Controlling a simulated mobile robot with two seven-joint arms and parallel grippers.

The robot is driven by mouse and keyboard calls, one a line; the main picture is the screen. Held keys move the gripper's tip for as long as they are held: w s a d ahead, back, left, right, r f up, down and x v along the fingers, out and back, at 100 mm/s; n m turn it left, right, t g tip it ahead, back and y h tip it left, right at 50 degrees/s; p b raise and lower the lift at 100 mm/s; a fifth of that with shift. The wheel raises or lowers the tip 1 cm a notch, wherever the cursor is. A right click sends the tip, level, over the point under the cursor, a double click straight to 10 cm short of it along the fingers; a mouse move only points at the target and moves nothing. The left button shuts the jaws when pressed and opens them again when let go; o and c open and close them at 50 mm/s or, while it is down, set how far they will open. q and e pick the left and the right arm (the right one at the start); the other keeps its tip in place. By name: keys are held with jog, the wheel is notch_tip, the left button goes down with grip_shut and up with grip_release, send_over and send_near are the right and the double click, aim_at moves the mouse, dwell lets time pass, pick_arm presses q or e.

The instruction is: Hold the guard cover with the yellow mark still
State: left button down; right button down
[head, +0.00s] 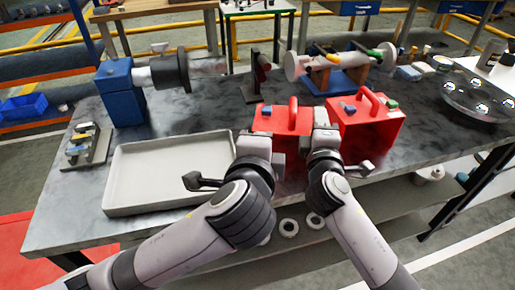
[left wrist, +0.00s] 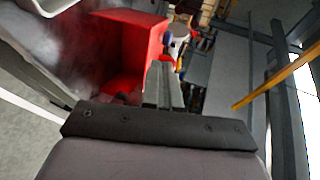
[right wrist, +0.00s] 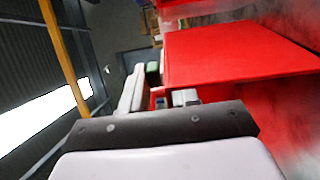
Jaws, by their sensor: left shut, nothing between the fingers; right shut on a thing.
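Two red guard covers with looped handles stand side by side on the grey bench. The left cover (head: 287,120) has a small blue piece on top. The right cover (head: 372,130) has blue and green pieces on top; red cover also fills much of the right wrist view (right wrist: 235,55). I cannot make out a yellow mark on either. My right gripper (head: 321,117) is between the covers, shut at the right cover's left side; the exact grip is hidden. My left gripper (left wrist: 163,85) is shut and empty, close to red cover (left wrist: 130,45) in the left wrist view.
An empty pale tray (head: 168,175) lies on the left of the bench. A blue stand with a shaft (head: 120,92) is behind it. A cylinder on a blue base (head: 335,75) stands behind the covers.

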pick_arm(q)
jog(key=v, duration=0.3)
jog(key=shift+s+r, duration=0.1)
pick_arm(e)
jog(key=c, duration=0.8)
grip_release()
jog(key=shift+s, duration=0.1)
